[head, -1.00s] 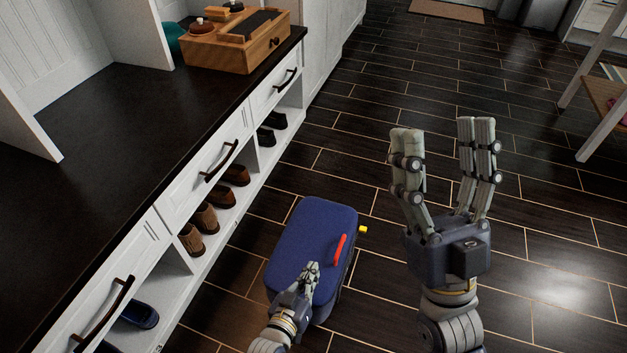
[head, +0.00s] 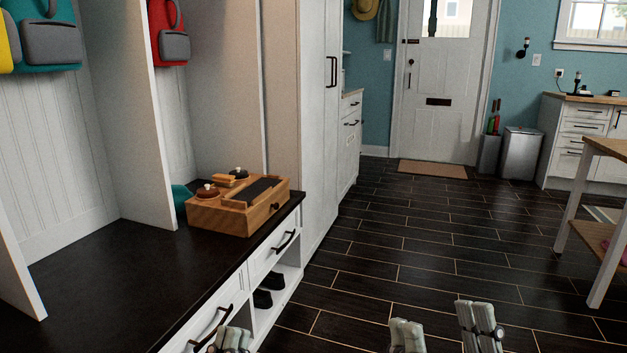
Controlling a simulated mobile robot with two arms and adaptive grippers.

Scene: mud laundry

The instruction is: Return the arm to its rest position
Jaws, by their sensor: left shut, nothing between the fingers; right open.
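My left gripper (head: 232,341) shows only its fingertips at the bottom edge, in front of the white drawers of the bench. Its fingers are together with nothing seen between them. My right gripper (head: 443,330) shows at the bottom edge, right of the middle, over the dark floor. Its two fingers point up and stand wide apart with nothing between them. The rest of both grippers and both arms is below the picture.
The bench with its dark top (head: 110,270) runs along the left and bears a wooden box (head: 238,217). Black shoes (head: 268,290) sit in its cubby. A wooden-topped table (head: 605,148) stands at the right. The dark floor (head: 440,240) between is clear up to the doormat (head: 432,169).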

